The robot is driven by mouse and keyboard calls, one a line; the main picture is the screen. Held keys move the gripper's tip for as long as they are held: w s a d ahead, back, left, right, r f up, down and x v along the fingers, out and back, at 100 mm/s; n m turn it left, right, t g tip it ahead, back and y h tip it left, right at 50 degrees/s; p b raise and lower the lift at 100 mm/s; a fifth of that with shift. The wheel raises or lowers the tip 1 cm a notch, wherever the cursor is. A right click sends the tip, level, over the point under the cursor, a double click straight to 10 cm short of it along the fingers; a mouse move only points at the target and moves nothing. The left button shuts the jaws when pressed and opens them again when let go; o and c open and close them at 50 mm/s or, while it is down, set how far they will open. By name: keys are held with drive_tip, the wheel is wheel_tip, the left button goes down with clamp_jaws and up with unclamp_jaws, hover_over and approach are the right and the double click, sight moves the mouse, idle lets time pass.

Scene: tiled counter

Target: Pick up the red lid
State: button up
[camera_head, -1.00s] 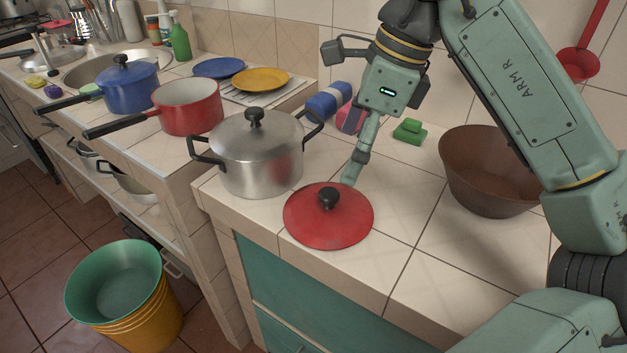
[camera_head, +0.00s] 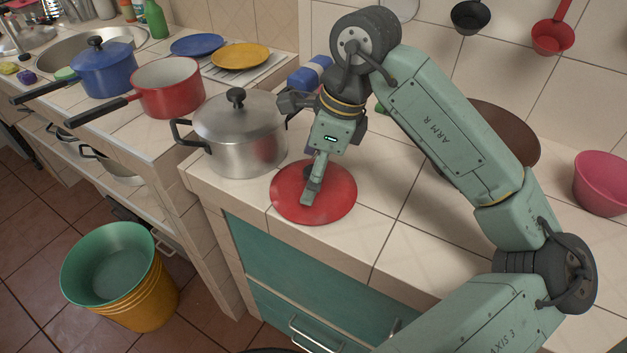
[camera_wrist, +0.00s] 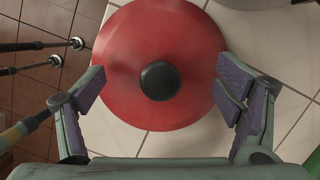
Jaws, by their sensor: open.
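The red lid (camera_head: 334,200) lies flat on the tiled counter, near its front edge and in front of the steel pot. In the head view my gripper (camera_head: 308,185) is over the lid and hides most of its black knob. In the wrist view the lid (camera_wrist: 130,60) fills the middle, with its round black knob (camera_wrist: 160,81) showing whole. My open gripper (camera_wrist: 166,90) has one finger on each side of the knob, with a wide gap to it on both sides. Whether the fingertips touch the lid cannot be told.
A lidded steel pot (camera_head: 240,140) stands close behind and left of the lid. A brown bowl (camera_head: 510,135) and a pink bowl (camera_head: 602,182) stand to the right. A red pan (camera_head: 168,92) and a blue pot (camera_head: 103,70) are further left. The counter right of the lid is clear.

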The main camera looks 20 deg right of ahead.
drive_tip(key=shift+c, duration=0.4)
drive_tip(key=c, duration=1.8)
drive_tip(key=shift+f, duration=0.1)
drive_tip(key=shift+c, duration=0.3)
